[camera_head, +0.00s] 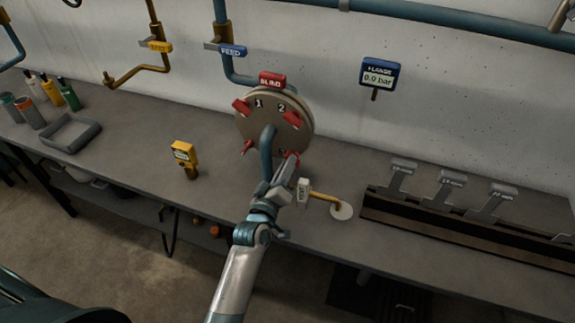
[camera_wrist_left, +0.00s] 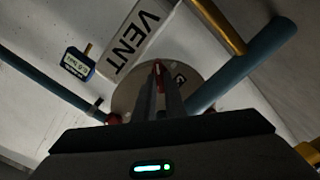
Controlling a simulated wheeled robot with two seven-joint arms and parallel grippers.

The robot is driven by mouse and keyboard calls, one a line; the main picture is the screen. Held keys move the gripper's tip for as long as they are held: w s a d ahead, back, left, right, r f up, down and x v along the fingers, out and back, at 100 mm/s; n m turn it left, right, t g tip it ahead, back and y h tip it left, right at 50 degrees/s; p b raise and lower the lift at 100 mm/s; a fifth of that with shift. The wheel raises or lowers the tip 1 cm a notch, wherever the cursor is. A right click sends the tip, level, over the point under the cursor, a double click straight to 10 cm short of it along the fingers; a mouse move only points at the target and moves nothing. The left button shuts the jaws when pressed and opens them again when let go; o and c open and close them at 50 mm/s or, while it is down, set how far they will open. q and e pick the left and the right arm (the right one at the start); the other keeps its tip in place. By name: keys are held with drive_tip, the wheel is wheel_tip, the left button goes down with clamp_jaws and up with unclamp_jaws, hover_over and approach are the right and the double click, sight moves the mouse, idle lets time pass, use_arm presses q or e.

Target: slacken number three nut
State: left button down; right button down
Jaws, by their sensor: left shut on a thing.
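A round blind flange (camera_head: 262,121) stands on the bench, with a red BLIND tag (camera_head: 272,80) on top. Red nuts show at its upper left (camera_head: 241,107), upper right (camera_head: 291,117) and lower left (camera_head: 246,147). The numbers 1 and 2 are readable; the lower right number is partly hidden. My left gripper (camera_head: 291,162) is at the flange's lower right, shut on the red nut there (camera_head: 293,156). In the left wrist view its close-set fingers (camera_wrist_left: 160,80) have a red piece (camera_wrist_left: 159,77) between them. My right gripper is not in view.
A white VENT tag (camera_head: 303,191) and yellow pipe (camera_head: 325,196) sit close right of my left gripper. A blue gauge (camera_head: 379,75) reads 0.0 bar. A yellow handheld device (camera_head: 184,154) stands left.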

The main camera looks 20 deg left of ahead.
use_arm(q)
drive_tip(key=c, duration=1.8)
unclamp_jaws()
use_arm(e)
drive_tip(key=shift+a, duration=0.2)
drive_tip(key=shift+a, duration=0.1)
